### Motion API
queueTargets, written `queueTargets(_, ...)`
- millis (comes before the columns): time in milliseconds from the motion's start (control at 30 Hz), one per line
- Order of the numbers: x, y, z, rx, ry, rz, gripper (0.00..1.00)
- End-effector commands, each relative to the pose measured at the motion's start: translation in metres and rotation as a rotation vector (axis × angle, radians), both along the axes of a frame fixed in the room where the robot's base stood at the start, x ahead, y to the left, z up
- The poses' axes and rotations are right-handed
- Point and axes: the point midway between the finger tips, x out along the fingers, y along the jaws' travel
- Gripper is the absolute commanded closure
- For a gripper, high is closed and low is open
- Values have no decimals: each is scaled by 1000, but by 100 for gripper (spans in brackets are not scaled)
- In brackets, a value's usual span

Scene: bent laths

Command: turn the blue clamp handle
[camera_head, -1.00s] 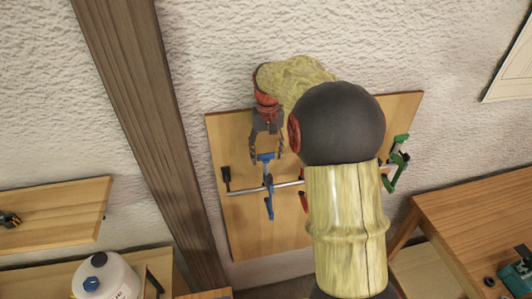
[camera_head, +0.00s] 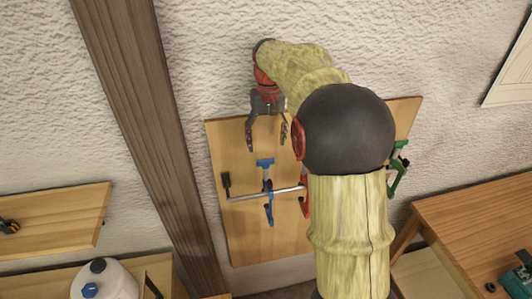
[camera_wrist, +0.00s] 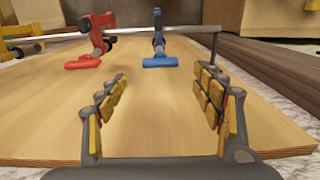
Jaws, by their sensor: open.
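The blue clamp (camera_head: 268,190) hangs on a metal bar on the wooden wall board, with its T-shaped handle (camera_head: 265,162) at its upper end. In the wrist view the blue handle (camera_wrist: 160,62) lies ahead of the fingers, its crosspiece running left to right. My gripper (camera_head: 267,146) is open and empty above the handle in the head view, fingers pointing down at it. In the wrist view my gripper (camera_wrist: 160,88) shows a clear gap between its fingertips and the handle. Nothing is between the fingers.
A red clamp (camera_wrist: 90,45) hangs beside the blue one, mostly hidden by my arm in the head view. A green clamp (camera_head: 398,168) is at the board's right. The metal bar (camera_head: 245,195) ends in a dark post. A wooden beam (camera_head: 150,130) stands left of the board (camera_head: 235,240).

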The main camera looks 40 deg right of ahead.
Motion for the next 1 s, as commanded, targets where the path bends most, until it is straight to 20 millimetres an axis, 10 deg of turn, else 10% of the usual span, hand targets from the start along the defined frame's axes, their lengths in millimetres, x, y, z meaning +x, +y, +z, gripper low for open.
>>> queueTargets(300,0,-1,40,0,1,0,33)
queueTargets(1000,2,-3,43,-6,-9,-3,33)
